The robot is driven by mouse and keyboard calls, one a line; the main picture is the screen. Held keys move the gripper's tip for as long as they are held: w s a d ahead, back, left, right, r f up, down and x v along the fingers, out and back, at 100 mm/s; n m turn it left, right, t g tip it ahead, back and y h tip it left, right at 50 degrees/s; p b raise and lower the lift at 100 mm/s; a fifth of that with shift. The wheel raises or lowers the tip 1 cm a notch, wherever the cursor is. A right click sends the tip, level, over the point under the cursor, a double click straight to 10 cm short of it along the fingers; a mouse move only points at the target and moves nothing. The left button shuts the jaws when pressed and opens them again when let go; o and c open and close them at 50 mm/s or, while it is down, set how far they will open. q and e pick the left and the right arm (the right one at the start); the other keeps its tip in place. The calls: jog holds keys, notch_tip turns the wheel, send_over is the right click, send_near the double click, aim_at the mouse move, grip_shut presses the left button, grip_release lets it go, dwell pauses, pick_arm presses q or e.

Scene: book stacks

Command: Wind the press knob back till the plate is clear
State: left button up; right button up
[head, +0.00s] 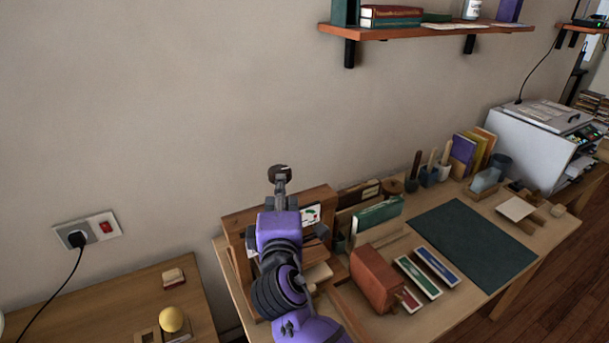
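The press (236,222) is a wooden frame at the back left of the workbench, largely hidden behind my arm. A dark round knob (279,172) with a pale mark stands above it. My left gripper is out of view.
A dark mat (474,240) lies clear. A shelf (400,31) hangs above.

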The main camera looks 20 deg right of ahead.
jog(key=x, duration=0.7)
jog(key=shift+w+a+p, duration=0.1)
jog(key=shift+w+p, duration=0.25)
jog(key=shift+w, duration=0.05)
jog(key=shift+r, duration=0.1)
grip_shut()
